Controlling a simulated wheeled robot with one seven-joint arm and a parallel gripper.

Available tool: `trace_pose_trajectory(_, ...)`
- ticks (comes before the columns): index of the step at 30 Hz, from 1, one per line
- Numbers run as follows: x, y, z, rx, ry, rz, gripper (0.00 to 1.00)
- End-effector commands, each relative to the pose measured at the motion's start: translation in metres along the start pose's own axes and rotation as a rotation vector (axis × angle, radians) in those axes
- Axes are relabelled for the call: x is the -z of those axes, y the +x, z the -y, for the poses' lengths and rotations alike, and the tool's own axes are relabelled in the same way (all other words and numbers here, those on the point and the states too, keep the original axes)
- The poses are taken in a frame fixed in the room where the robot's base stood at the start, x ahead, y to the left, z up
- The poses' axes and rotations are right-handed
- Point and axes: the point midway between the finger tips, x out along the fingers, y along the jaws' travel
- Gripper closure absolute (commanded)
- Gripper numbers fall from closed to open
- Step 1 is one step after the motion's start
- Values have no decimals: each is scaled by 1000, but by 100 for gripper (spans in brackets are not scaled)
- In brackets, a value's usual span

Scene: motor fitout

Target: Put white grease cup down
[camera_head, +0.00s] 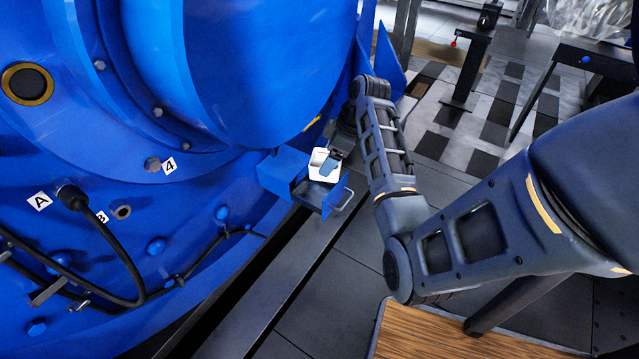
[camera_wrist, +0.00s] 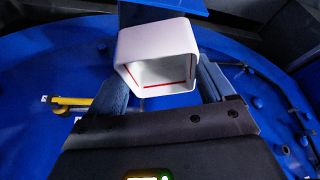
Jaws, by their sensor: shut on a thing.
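The white grease cup (camera_head: 324,165) is a small, square, open-topped white cup. My gripper (camera_head: 335,163) is shut on it and holds it at the open drawer of the blue box (camera_head: 284,170) on the motor's side. In the wrist view the white cup (camera_wrist: 158,60) sits between the fingers of my gripper (camera_wrist: 162,85), with a red line inside its rim. I cannot tell whether the cup's underside touches the drawer.
The large blue motor (camera_head: 235,70) fills the left, with a black cable (camera_head: 118,245) and labels on it. The drawer's metal handle (camera_head: 344,200) faces the lower right. A wooden-topped surface (camera_head: 440,335) is at the bottom. Dark tables stand at the upper right.

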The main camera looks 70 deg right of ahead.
Motion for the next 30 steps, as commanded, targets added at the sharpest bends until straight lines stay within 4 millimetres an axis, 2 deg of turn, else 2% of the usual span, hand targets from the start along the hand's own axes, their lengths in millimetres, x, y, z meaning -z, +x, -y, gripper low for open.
trace_pose_trajectory(4,26,12,-13,-2,-2,0,53)
trace_pose_trajectory(12,4,60,-11,0,3,1,53)
trace_pose_trajectory(20,-3,76,-12,-1,1,0,53)
trace_pose_trajectory(30,-18,119,-12,-1,1,0,53)
